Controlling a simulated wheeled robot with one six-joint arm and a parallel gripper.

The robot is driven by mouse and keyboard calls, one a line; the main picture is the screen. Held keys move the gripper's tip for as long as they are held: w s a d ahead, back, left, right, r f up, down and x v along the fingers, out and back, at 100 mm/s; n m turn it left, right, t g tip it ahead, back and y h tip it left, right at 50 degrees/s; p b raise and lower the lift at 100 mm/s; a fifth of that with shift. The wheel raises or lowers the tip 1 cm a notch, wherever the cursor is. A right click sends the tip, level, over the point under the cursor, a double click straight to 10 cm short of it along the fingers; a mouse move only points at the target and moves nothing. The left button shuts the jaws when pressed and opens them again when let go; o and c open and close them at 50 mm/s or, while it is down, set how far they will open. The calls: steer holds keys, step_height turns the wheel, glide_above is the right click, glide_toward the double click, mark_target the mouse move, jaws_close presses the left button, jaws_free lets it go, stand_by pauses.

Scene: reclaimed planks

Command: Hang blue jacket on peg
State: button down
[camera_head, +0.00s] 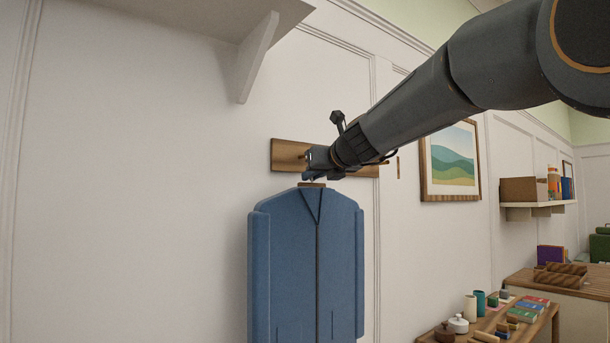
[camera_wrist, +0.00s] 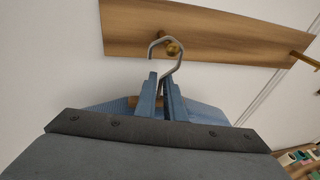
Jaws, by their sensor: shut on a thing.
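The blue jacket (camera_head: 285,265) hangs upright below my gripper (camera_head: 314,174), in front of the white wall. It is on a wooden hanger (camera_head: 312,185) with a grey metal hook (camera_wrist: 151,47). In the wrist view my gripper (camera_wrist: 163,88) is shut on the hanger, just under the hook. The wooden peg board (camera_wrist: 215,38) is right behind. The hook's loop frames a brass-coloured peg (camera_wrist: 172,48); I cannot tell whether the hook rests on it. The jacket's shoulders (camera_wrist: 205,112) show partly behind my gripper's dark body. The board (camera_head: 287,153) is partly hidden by my gripper in the head view.
Another peg (camera_wrist: 304,59) sticks out at the board's right. A bracketed shelf (camera_head: 255,55) is at upper left. A framed picture (camera_head: 450,162) hangs to the right. A low table (camera_head: 545,318) with several small items stands at lower right. The wall at left is clear.

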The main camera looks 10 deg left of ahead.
steer(key=shift+r+p+x, duration=0.2)
steer(key=shift+p+x, duration=0.25)
steer(key=shift+x, duration=0.45)
steer(key=shift+r+p+x, duration=0.2)
steer(key=shift+p+x, duration=0.2)
steer(key=shift+x, duration=0.55)
steer(key=shift+w+a, duration=0.1)
steer(key=shift+f, duration=0.1)
steer(key=c, duration=2.3)
jaws_free()
steer(key=shift+f, duration=0.15)
steer(key=o, duration=0.5)
steer(key=shift+c, duration=0.2)
steer(key=shift+f+b, duration=0.1)
steer(key=shift+b, duration=0.3)
